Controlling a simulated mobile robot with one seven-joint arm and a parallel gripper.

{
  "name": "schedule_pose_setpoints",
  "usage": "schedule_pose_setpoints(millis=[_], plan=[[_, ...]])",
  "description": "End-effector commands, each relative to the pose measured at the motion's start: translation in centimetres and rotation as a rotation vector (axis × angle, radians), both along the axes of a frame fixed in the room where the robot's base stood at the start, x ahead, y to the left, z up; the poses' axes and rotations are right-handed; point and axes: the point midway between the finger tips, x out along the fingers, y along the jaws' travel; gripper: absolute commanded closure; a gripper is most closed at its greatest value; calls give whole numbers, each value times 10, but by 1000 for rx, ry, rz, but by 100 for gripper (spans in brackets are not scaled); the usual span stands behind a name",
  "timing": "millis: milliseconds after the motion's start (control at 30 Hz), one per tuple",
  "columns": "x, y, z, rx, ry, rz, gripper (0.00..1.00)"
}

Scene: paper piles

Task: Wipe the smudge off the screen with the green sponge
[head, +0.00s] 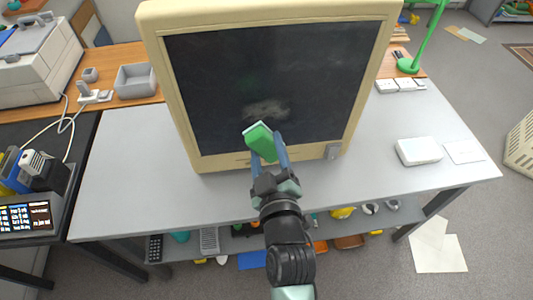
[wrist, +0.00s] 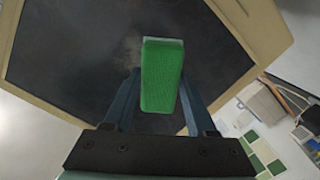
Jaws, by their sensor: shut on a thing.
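A large beige monitor with a dark screen (head: 220,75) stands on the grey desk. A pale greyish smudge (head: 267,108) lies on the lower middle of the screen. My gripper (head: 266,150) is shut on the green sponge (head: 260,141), which has a pale far face, just below the smudge in the head view. In the wrist view the sponge (wrist: 162,75) sits between the two blue fingers, with the screen (wrist: 70,60) behind it. Part of the smudge (wrist: 130,48) shows beside the sponge's far end; the sponge hides the rest. I cannot tell whether the sponge touches the screen.
The desk (head: 125,165) is clear left of the monitor. A white box (head: 419,151) lies on its right side, with a green lamp (head: 408,65) behind. A grey bin (head: 136,80) stands at the back left. A shelf with several items runs under the desk.

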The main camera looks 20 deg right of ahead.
Motion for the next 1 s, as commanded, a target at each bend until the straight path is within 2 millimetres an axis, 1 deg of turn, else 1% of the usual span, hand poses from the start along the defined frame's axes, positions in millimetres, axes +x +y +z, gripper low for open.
schedule_pose_setpoints(millis=[300,700,833,1000], plan=[[-1,2,1,0,1,-2,88],[33,-8,0,1,0,-1,88],[40,-10,0,0,0,-1,88],[43,-12,0,1,1,-2,88]])
